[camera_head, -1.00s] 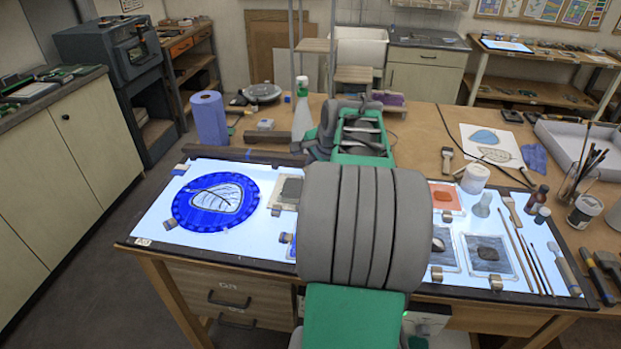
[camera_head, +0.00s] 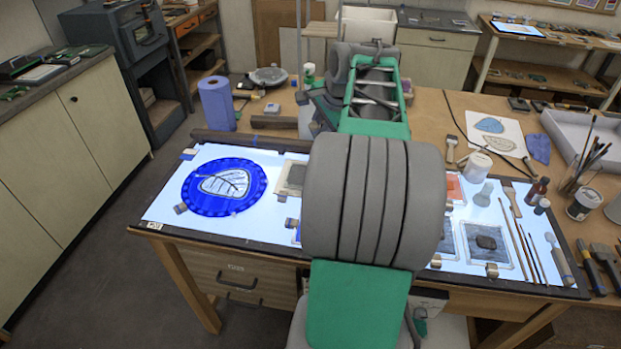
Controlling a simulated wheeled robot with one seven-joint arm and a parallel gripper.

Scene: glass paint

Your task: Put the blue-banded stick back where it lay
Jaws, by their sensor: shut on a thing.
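My arm fills the middle of the head view, and my gripper is hidden behind its links. I cannot see what it holds. I cannot make out a blue-banded stick. Several thin sticks (camera_head: 523,250) lie side by side at the right end of the lit panel (camera_head: 300,236); any bands on them are too small to tell. A round blue disc (camera_head: 191,196) with a leaf drawing (camera_head: 224,184) lies on the left part of the panel. My arm covers the panel's middle.
A blue roll (camera_head: 216,104) stands behind the panel's left end. A flat brush (camera_head: 513,202), small bottles (camera_head: 538,190) and a jar of brushes (camera_head: 577,184) crowd the right side. Square dark pieces (camera_head: 486,243) lie near the panel's front right. A grey tray (camera_head: 560,139) stands back right.

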